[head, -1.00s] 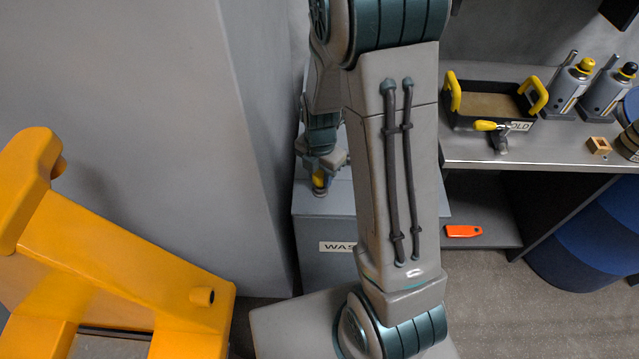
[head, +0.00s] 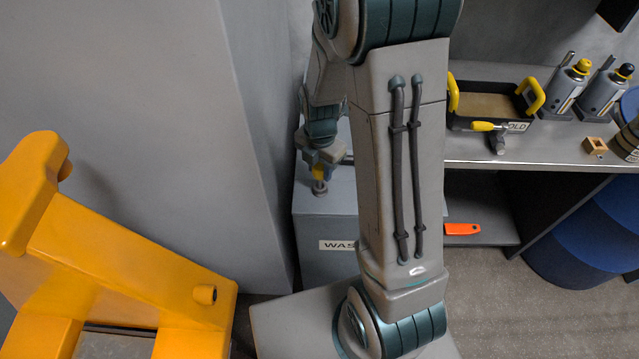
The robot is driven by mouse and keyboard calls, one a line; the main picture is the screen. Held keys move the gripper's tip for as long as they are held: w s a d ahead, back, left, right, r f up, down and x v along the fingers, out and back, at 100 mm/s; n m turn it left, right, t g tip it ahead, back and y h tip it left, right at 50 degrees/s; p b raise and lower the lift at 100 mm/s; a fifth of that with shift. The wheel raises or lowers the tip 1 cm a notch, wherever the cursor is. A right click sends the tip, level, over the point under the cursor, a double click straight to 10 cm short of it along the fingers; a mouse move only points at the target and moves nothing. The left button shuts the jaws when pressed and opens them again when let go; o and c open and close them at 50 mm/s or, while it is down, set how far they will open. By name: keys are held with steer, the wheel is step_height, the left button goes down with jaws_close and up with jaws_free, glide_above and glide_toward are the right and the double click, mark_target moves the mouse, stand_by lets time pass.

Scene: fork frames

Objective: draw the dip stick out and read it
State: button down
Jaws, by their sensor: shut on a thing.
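My gripper (head: 319,168) is shut on the yellow handle of the dip stick (head: 319,174). It holds the handle just above a round grey filler neck (head: 320,189) on top of a grey box (head: 340,210) with a label that starts "WAS". My arm covers the rest of the label. A short grey length seems to show between handle and neck. The lower part of the stick is hidden, and no marks on it can be made out.
A tall grey cabinet (head: 190,120) stands close left of the box. A yellow-orange machine (head: 110,250) fills the lower left. At right, a bench (head: 540,150) bears a black tray (head: 475,124), bottles and a yellow-handled valve (head: 488,127). An orange object (head: 462,229) lies on the shelf below.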

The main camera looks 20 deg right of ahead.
steer(key=shift+r+p, duration=3.4)
steer(key=shift+r, duration=1.95)
